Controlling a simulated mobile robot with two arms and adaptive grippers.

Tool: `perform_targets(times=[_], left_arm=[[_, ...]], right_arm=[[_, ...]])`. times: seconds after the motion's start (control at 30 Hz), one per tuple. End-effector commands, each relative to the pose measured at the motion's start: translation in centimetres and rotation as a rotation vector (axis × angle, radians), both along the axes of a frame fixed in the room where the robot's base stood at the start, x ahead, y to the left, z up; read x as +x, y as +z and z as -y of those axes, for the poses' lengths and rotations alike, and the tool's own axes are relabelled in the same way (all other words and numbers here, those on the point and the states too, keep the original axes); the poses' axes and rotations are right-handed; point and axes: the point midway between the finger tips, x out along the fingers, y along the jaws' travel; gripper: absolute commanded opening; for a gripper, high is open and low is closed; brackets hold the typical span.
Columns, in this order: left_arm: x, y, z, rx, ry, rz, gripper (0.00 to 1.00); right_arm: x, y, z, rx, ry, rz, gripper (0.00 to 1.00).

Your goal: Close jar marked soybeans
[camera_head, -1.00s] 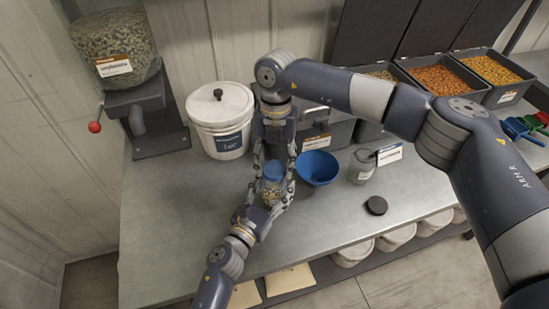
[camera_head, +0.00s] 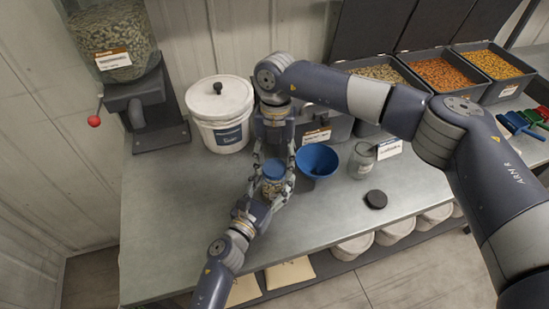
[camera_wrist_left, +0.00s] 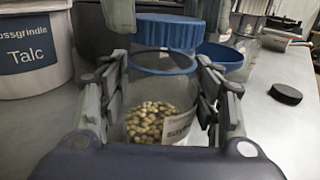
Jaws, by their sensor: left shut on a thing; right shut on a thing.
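The soybeans jar (camera_wrist_left: 150,112) is clear glass, part filled with pale beans, with a white label starting "SOY". It stands upright near the table's front and also shows in the head view (camera_head: 271,189). My left gripper (camera_head: 270,192) is shut around its body, one finger on each side. The blue lid (camera_wrist_left: 168,31) is level over the jar's mouth and also shows in the head view (camera_head: 274,168). My right gripper (camera_head: 275,165) comes from above and is shut on the lid.
A blue bowl (camera_head: 318,161), an open glass jar (camera_head: 361,162) and a dark round lid (camera_head: 376,199) stand to the right. A white bucket (camera_head: 221,108) stands behind left. The table's left part (camera_head: 160,215) is clear.

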Motion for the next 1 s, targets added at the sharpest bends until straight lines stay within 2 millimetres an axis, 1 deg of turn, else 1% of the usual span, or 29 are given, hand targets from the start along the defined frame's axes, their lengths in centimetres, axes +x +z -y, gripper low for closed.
perform_targets(times=[0.43,1.0], left_arm=[[0.0,0.0,0.0,0.0,0.0,0.0,0.15],[0.0,0.0,0.0,0.0,0.0,0.0,0.15]], right_arm=[[0.0,0.0,0.0,0.0,0.0,0.0,0.38],[0.0,-1.1,0.0,-0.001,0.001,0.0,0.38]])
